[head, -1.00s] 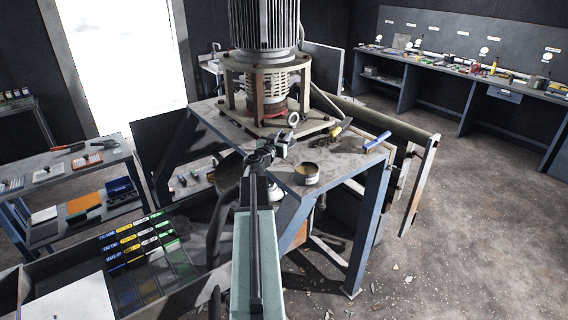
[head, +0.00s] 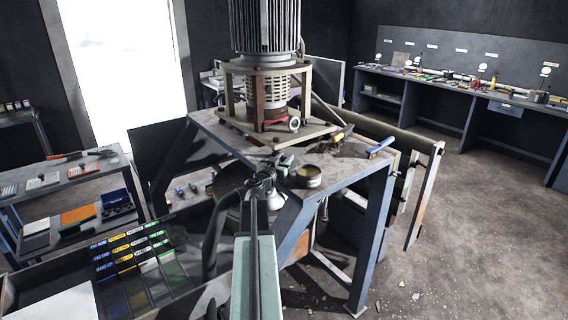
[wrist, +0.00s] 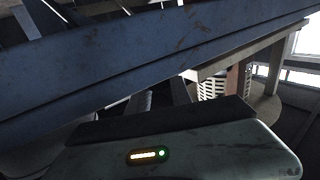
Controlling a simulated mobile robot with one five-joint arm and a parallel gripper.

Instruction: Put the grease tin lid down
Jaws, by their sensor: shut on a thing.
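The grease tin (head: 308,176) stands upright near the front of the steel table (head: 345,172) in the head view. Its top is open and shows a yellowish-brown content. My gripper (head: 284,163) is just left of the tin, close to the table's front edge, and is shut. The lid in its jaws is too small and hidden to make out in the head view. The wrist view does not show the fingertips or the lid. It shows a blue beam (wrist: 150,55) crossing close in front.
A yellow-and-black tool (head: 342,134) and a blue-handled tool (head: 380,145) lie right of the tin. A labelled compartment bin (head: 135,260) is at lower left. Some bare tabletop shows around the tin.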

